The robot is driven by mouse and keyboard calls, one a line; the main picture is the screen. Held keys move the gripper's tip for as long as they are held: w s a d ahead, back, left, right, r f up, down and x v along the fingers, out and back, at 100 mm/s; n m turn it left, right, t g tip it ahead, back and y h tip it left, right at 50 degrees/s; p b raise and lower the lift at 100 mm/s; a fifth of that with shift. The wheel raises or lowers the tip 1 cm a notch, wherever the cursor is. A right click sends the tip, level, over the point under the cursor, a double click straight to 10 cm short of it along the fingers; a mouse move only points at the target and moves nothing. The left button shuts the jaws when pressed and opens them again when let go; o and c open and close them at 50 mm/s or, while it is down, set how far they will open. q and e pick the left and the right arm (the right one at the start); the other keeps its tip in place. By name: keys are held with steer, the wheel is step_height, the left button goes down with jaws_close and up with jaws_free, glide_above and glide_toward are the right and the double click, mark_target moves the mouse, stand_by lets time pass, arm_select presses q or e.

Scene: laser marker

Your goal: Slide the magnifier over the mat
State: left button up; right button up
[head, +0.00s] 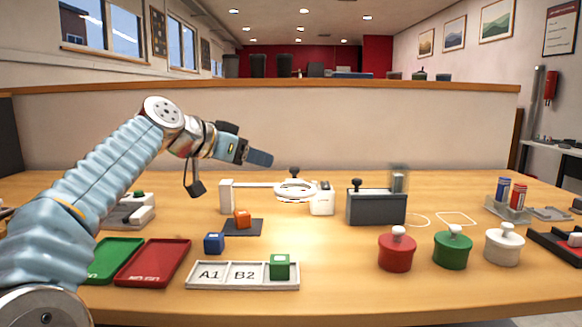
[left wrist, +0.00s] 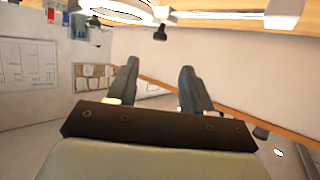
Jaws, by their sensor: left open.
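The magnifier (head: 295,190) is a white lit ring with a dark knob (head: 294,172) on top, near the right end of a white rail (head: 250,185). The dark mat (head: 256,231) lies in front and to the left of the ring, with an orange cube (head: 242,218) on it. My left gripper (head: 262,158) is above and left of the knob, apart from it, with its fingers pointing right. In the left wrist view its two fingers (left wrist: 158,82) are spread with nothing between them. The ring (left wrist: 118,10) and knob (left wrist: 160,32) show at that view's top edge. My right gripper is not seen.
A blue cube (head: 214,243) and a labelled tray (head: 243,289) holding a green cube (head: 280,266) lie in front. Green (head: 112,258) and red (head: 150,262) trays are at left. A dark grey box (head: 376,208) stands right of the rail. Several knobbed pots are at right.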

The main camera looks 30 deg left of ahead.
mark_target(291, 169)
arm_select(q)
steer(key=p+x, duration=0.1)
steer(key=x, duration=1)
steer(key=shift+c, duration=0.2)
jaws_close()
